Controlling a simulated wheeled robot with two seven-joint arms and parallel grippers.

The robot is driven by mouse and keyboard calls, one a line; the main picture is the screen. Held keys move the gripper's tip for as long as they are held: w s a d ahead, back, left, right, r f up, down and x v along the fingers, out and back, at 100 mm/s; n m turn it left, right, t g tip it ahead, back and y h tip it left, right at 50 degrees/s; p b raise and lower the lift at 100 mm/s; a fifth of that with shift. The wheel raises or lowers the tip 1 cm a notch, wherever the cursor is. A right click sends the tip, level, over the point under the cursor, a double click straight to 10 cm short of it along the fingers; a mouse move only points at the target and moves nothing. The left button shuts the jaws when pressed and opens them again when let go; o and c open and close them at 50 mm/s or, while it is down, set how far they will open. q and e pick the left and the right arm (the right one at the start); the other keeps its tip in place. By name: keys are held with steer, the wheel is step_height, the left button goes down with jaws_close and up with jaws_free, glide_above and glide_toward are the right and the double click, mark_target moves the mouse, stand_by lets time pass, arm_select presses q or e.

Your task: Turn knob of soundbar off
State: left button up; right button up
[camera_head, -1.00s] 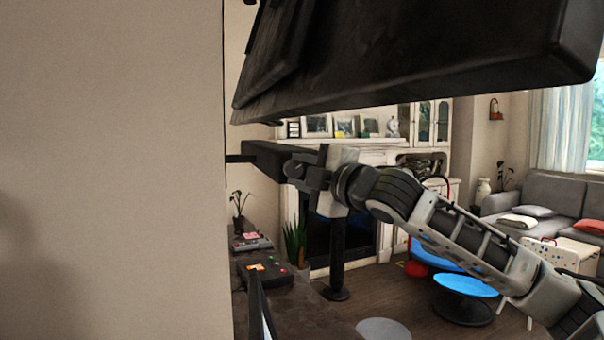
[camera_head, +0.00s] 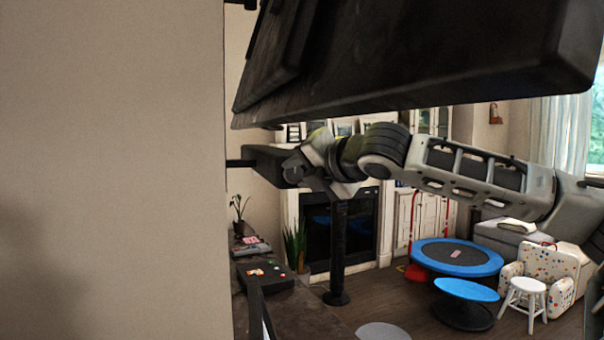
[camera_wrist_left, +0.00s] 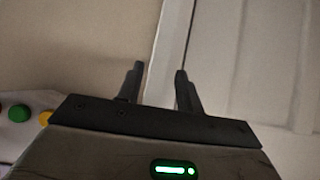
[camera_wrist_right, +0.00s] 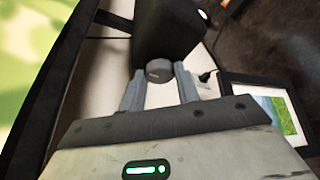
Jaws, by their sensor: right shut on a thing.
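The soundbar (camera_head: 262,163) is a dark bar mounted by the wall, below a large black panel. Its round grey knob (camera_wrist_right: 158,71) sits on the end face of the black soundbar body (camera_wrist_right: 166,28) in the right wrist view. My right gripper (camera_head: 300,172) is at this end, with its two fingers (camera_wrist_right: 160,80) on either side of the knob, shut on it. The hand hides most of the knob in the head view. My left gripper (camera_wrist_left: 157,80) shows only in the left wrist view, with its fingers apart and nothing between them.
The large black panel (camera_head: 430,60) hangs close above my right arm. A beige wall (camera_head: 110,170) fills the left side. A black box (camera_head: 265,274) lies on a dark counter below. A picture frame (camera_wrist_right: 270,105) shows in the right wrist view.

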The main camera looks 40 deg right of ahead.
steer(key=shift+n, duration=0.4)
stand_by(0.3)
steer(key=o, duration=1)
steer(key=shift+c, duration=0.2)
steer(key=shift+r, duration=0.1)
arm_select(q)
steer(key=f+b, duration=0.1)
steer(key=b, duration=0.1)
steer(key=d+f+b, duration=0.1)
steer(key=b, duration=0.1)
steer(key=shift+w+b, duration=0.15)
steer(key=shift+b, duration=0.2)
arm_select(e)
steer(key=v, duration=1.6)
steer(key=shift+a+r, duration=0.2)
steer(key=shift+w, duration=0.1)
arm_select(q)
steer(key=shift+a+f, duration=0.1)
